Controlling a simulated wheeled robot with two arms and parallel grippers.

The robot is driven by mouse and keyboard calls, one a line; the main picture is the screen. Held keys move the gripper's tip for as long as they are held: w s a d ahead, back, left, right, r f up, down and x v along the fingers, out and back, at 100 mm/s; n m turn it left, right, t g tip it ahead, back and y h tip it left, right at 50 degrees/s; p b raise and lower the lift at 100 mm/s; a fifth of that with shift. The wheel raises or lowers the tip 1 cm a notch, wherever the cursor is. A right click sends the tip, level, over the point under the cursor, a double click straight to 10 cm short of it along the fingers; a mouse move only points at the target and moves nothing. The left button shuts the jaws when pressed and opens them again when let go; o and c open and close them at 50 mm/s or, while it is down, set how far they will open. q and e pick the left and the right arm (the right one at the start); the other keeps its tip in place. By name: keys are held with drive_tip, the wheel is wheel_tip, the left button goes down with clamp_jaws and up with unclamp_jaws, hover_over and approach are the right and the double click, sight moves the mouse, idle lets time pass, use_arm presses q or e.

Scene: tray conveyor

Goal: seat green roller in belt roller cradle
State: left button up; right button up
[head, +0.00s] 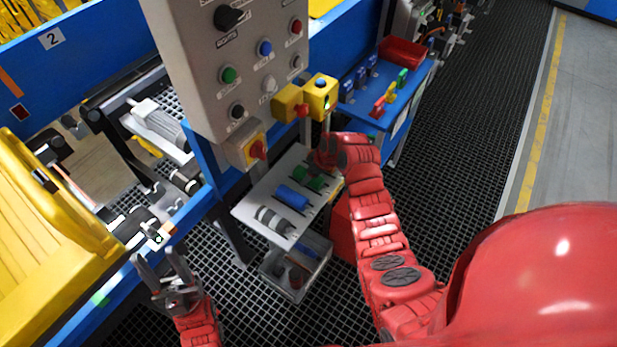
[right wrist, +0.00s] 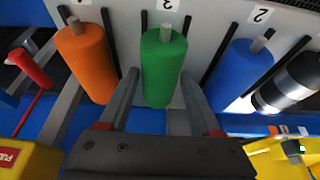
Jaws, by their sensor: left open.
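The green roller (right wrist: 163,68) stands out between the two fingers of my right gripper (right wrist: 159,76), in the right wrist view. The fingers are apart, one on each side, with a gap to the roller. In the head view the green roller (head: 316,183) lies on a white shelf (head: 250,208), partly hidden by my right arm. My left gripper (head: 165,275) is open and empty beside the conveyor edge, at lower left. Dark brackets and metal parts (head: 140,218) show on the conveyor frame; I cannot tell which is the roller cradle.
An orange roller (right wrist: 86,62) and a blue roller (right wrist: 240,72) flank the green one; a black-and-silver roller (right wrist: 290,82) is further right. A grey bin (head: 296,270) is under the shelf. A control panel (head: 240,60) hangs above. A yellow cover (head: 50,230) is at left.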

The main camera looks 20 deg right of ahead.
clamp_jaws()
drive_tip(key=shift+r, duration=0.1)
idle(0.3)
